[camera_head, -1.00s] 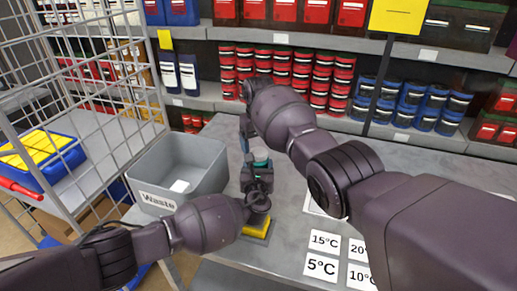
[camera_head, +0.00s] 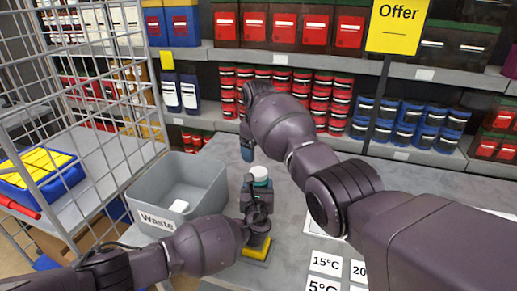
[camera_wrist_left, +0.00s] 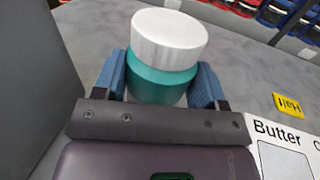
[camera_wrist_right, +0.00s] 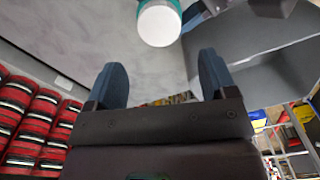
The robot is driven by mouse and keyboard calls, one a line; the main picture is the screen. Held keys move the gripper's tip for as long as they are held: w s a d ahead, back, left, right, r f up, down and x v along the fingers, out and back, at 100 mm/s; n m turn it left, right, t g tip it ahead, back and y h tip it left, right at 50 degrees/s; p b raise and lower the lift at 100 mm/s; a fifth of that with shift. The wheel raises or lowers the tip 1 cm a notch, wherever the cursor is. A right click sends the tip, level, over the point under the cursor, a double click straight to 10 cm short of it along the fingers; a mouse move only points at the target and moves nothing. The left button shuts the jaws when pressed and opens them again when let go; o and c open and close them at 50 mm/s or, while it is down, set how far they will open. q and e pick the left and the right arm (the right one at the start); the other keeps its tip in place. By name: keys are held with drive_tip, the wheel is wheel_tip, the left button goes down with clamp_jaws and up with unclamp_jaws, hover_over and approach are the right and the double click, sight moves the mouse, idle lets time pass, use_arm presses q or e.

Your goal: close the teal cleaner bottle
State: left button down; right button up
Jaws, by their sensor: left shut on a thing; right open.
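The teal cleaner bottle (camera_head: 262,186) stands upright above the grey table, with a white cap (camera_head: 259,172) on its top. I cannot tell how tightly the cap sits. My left gripper (camera_head: 257,192) is shut on the bottle; in the left wrist view its blue fingers flank the teal body (camera_wrist_left: 160,86) just below the white cap (camera_wrist_left: 168,38). My right gripper (camera_head: 246,146) is open and empty, above and slightly left of the bottle, apart from it. In the right wrist view the cap (camera_wrist_right: 159,25) lies beyond the open fingers (camera_wrist_right: 162,72). The bottle's lower part is hidden by my left gripper.
A grey waste bin (camera_head: 160,195) stands close left of the bottle. A yellow-topped piece (camera_head: 257,247) lies below my left gripper. Temperature cards (camera_head: 325,262) lie at the right. Shelves of red jars (camera_head: 300,100) stand behind; a wire cage (camera_head: 75,110) is at the left.

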sight(259, 171)
drive_tip(key=n, duration=0.4)
drive_tip(key=shift+s+d+r, duration=0.15)
drive_tip(key=shift+f, duration=4)
drive_tip(key=c, duration=0.9)
drive_tip(key=m, duration=0.4)
drive_tip(key=shift+m, duration=0.3)
drive_tip(key=shift+c, duration=0.3)
drive_tip(key=m, duration=0.5)
